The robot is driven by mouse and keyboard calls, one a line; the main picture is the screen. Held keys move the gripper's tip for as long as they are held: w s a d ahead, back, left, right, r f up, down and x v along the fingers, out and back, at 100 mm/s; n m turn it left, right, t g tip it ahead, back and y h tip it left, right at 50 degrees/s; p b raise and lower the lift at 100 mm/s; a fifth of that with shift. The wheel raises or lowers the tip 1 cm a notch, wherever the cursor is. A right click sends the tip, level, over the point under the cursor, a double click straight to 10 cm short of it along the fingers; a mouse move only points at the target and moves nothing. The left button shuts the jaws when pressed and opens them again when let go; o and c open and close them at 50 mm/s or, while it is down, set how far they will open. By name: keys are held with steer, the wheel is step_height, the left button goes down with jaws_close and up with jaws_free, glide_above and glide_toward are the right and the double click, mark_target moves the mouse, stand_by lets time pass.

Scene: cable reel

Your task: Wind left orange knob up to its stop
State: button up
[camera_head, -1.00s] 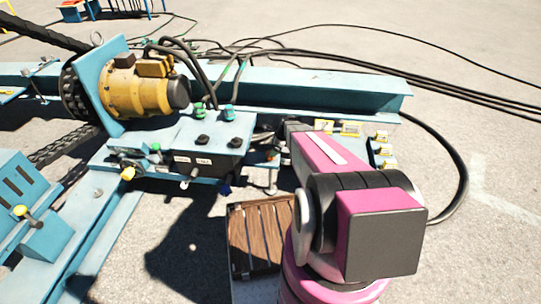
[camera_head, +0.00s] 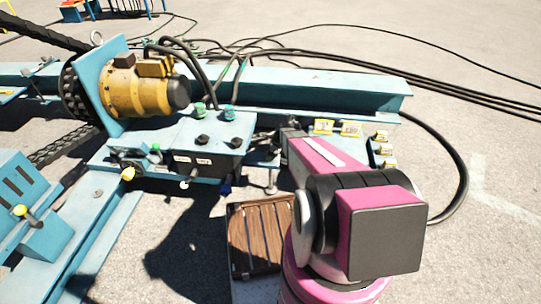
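I cannot pick out an orange knob for certain in this view. The teal control box (camera_head: 205,150) carries green knobs (camera_head: 200,109) and dark knobs (camera_head: 203,140) on top. A white-tipped lever (camera_head: 184,184) and a blue knob (camera_head: 225,189) stick out at its front. My pink arm reaches in from the lower right, and its far end is by the right side of the box. My gripper's fingers are not clearly visible there, hidden by the arm or too small to tell apart from the machine parts.
A yellow motor (camera_head: 138,92) stands behind the box, with black hoses running from it. A teal beam (camera_head: 310,88) runs across the back. Yellow-topped parts (camera_head: 382,136) sit right of my arm. A brown slatted pallet (camera_head: 258,237) lies on the ground in front.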

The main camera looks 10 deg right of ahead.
steer(key=shift+n, duration=0.4)
steer(key=n+g, duration=0.1)
steer(key=n, duration=0.2)
steer(key=shift+w, duration=0.1)
steer(key=n+g, duration=0.2)
steer(key=n, duration=0.1)
steer(key=shift+n, duration=0.3)
steer(key=n+g, duration=0.1)
steer(key=n, duration=0.2)
steer(key=shift+n+h, duration=0.3)
steer(key=shift+h, duration=0.1)
steer(key=n+g+h, duration=0.1)
steer(key=n, duration=0.3)
steer(key=shift+n, duration=0.3)
steer(key=n+h, duration=0.1)
steer(key=n, duration=0.2)
steer(key=n+g+h, duration=0.1)
steer(key=n, duration=0.2)
steer(key=shift+h, duration=0.4)
steer(key=n+h, duration=0.1)
steer(key=n, duration=0.2)
steer(key=n+h, duration=0.1)
steer(key=n, duration=0.2)
steer(key=shift+t, duration=0.4)
